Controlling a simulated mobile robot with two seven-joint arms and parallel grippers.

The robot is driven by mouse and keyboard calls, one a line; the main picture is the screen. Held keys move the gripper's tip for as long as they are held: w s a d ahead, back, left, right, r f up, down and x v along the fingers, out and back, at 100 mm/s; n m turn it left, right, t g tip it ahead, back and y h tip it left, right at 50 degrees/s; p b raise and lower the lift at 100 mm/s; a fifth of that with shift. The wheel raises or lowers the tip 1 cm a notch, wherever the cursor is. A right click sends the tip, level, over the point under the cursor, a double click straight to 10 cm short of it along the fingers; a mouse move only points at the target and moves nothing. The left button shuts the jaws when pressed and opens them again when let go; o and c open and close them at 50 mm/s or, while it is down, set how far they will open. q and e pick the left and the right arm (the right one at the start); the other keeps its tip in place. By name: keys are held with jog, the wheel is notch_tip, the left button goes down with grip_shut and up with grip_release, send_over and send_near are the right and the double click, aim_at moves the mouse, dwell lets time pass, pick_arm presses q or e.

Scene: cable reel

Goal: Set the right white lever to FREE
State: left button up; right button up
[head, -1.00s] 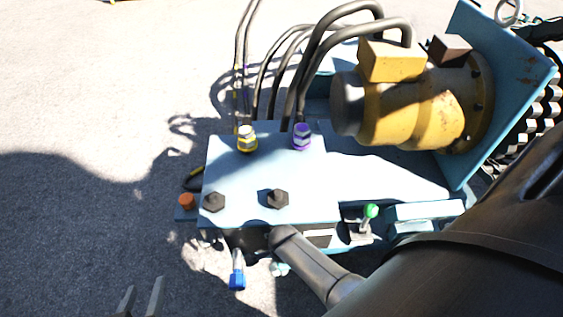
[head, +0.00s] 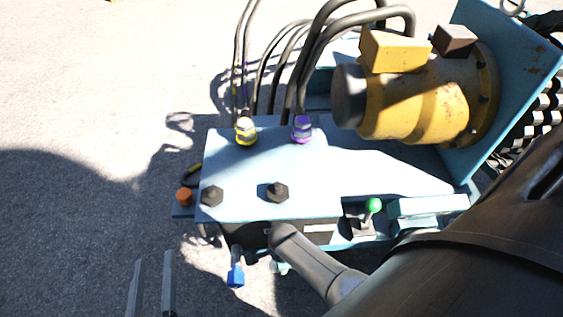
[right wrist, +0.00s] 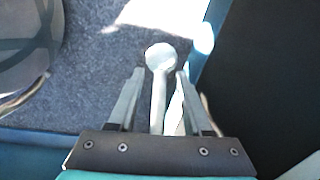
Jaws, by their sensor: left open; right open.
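A white lever with a round knob (right wrist: 160,57) stands between the two fingers of my right gripper (right wrist: 159,76) in the right wrist view. The fingers are apart on either side of its shaft, and I see no clear contact. In the head view my right arm covers most of this area; a small pale knob (head: 281,267) shows below the front edge of the light-blue block (head: 240,180). I cannot read any FREE marking. My left gripper (head: 151,280) is open and empty at the bottom left of the head view, over the ground.
A blue-tipped lever (head: 236,276) hangs at the block's front, left of my right arm. A green-knobbed lever (head: 373,206) stands to the right. The ground at left is clear.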

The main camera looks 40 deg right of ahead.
dwell(0.3)
grip_shut()
